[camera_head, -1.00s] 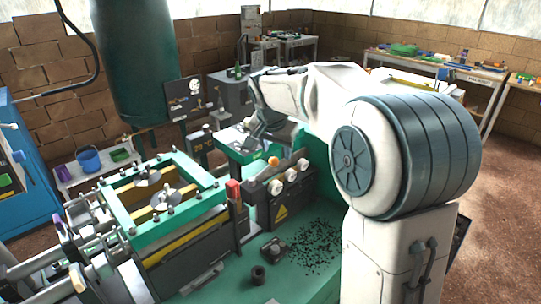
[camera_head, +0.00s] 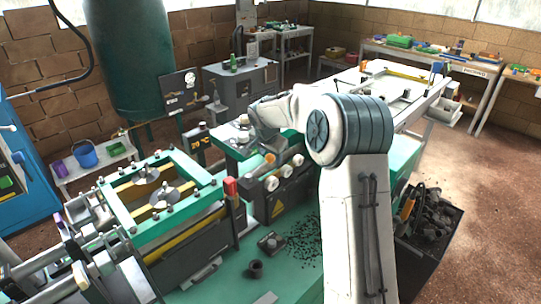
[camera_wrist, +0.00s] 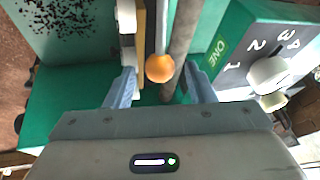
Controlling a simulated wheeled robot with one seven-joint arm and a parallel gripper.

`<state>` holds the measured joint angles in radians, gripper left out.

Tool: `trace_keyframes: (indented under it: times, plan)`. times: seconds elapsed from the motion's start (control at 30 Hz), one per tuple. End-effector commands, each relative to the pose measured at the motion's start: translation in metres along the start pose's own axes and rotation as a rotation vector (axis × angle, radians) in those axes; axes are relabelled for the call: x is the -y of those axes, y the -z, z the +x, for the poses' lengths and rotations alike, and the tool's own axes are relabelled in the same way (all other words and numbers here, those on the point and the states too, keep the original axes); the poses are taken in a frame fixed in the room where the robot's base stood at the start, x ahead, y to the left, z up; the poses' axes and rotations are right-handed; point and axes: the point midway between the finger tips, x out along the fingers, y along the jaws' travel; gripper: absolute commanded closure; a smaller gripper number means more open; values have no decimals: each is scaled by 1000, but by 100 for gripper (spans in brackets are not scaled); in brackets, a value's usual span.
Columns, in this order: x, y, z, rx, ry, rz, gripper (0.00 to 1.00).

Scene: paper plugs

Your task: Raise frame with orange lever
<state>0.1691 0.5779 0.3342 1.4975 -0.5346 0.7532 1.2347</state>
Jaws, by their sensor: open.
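The orange lever's ball knob (camera_head: 269,159) stands on the dark control block of the green machine, just below my arm's end in the head view. In the wrist view the orange knob (camera_wrist: 160,68) lies between the two fingers of my gripper (camera_wrist: 163,86), with a grey rod beside it. The fingers are apart, with gaps visible on both sides of the knob; I cannot tell its depth relative to the fingertips. A teal-green frame (camera_head: 114,214) with two round metal discs inside it lies level on the machine at the left. In the head view my fingertips are hidden.
White knobs (camera_head: 271,184) line the control block near the lever. In the wrist view a numbered selector dial (camera_wrist: 268,74) is close right of the fingers. A black bin of dark pieces (camera_head: 428,228) stands at the right. Brown floor is clear at the far right.

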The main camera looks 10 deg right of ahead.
Motion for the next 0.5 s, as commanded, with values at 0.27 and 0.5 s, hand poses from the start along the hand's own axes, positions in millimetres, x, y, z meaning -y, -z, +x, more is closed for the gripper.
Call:
trace_keyframes:
  times: [0.27,0.5]
  plan:
    - [0,0,25,0,1,0,51]
    - [0,0,28,-1,1,0,51]
